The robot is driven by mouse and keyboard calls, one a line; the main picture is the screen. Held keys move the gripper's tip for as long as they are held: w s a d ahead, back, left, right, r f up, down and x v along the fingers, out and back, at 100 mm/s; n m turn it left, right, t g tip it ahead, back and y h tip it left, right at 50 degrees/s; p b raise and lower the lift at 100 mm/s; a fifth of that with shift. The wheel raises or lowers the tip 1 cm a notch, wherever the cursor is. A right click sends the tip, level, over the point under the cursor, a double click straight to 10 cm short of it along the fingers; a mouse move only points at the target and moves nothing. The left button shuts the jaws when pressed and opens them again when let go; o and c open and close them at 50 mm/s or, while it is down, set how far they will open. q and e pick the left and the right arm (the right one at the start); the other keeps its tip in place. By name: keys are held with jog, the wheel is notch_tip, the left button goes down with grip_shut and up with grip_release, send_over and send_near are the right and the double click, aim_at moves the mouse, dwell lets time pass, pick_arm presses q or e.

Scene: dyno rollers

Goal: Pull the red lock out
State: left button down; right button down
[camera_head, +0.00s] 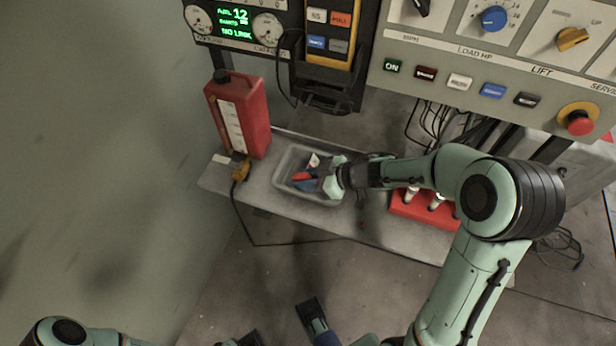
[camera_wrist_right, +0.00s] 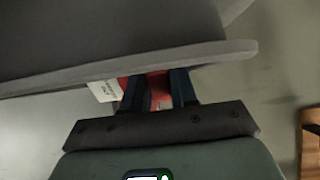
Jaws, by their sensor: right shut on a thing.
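The red lock (camera_head: 302,176) shows as a small red shape in a grey tray (camera_head: 281,181) on the bench, with a white tag (camera_head: 314,160) beside it. My right gripper (camera_head: 308,184) reaches into the tray from the right. In the right wrist view, its two dark blue fingers (camera_wrist_right: 158,90) are shut on the red lock (camera_wrist_right: 160,84), which shows between them. The white tag (camera_wrist_right: 105,91) sticks out to the left there. Much of the lock is hidden by the fingers and a grey edge.
A red canister (camera_head: 252,115) stands left of the tray, with a yellow clip (camera_head: 240,168) and cable near it. A red rack (camera_head: 425,207) holding white-topped items lies under my right forearm. A control panel (camera_head: 480,65) overhangs the back right.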

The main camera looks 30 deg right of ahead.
jog(key=c, duration=0.8)
grip_release()
jog(key=p+v, duration=0.1)
jog(key=v, duration=0.2)
jog(key=shift+r, duration=0.15)
pick_arm(q)
jog(key=shift+g, duration=0.6)
jog(key=s+r+p, duration=0.2)
jog(key=r, duration=0.1)
jog(key=s+d+r+p, duration=0.1)
jog(key=p, duration=0.1)
jog(key=shift+s+r, duration=0.2)
jog(key=shift+r, duration=0.2)
pick_arm(e)
jog(key=v, duration=1)
jog(key=shift+s, duration=0.2)
pick_arm(q)
jog(key=shift+a, duration=0.1)
